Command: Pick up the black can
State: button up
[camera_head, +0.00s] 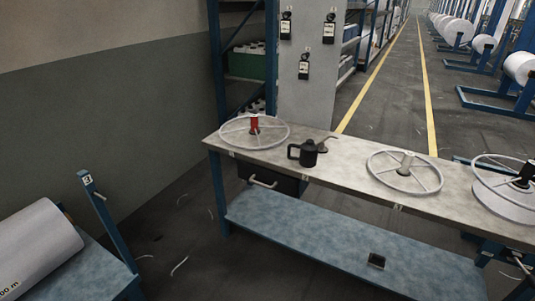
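The black can (308,154) stands upright on the workbench top (345,169), left of the bench's middle. It has a handle on its left side and a thin spout that reaches up to the right. It stands between two wheel-like discs, apart from both. My gripper is not in view.
A white spoked wheel with a red hub (254,131) lies left of the can, and another spoked wheel (404,172) lies to its right. A further wheel stack (505,187) is at the right end. A roll (38,250) lies at lower left. Dark floor (180,240) lies between.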

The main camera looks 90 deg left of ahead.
aim_at(309, 150)
jog(key=z, duration=1.4)
jog(key=k, duration=1.4)
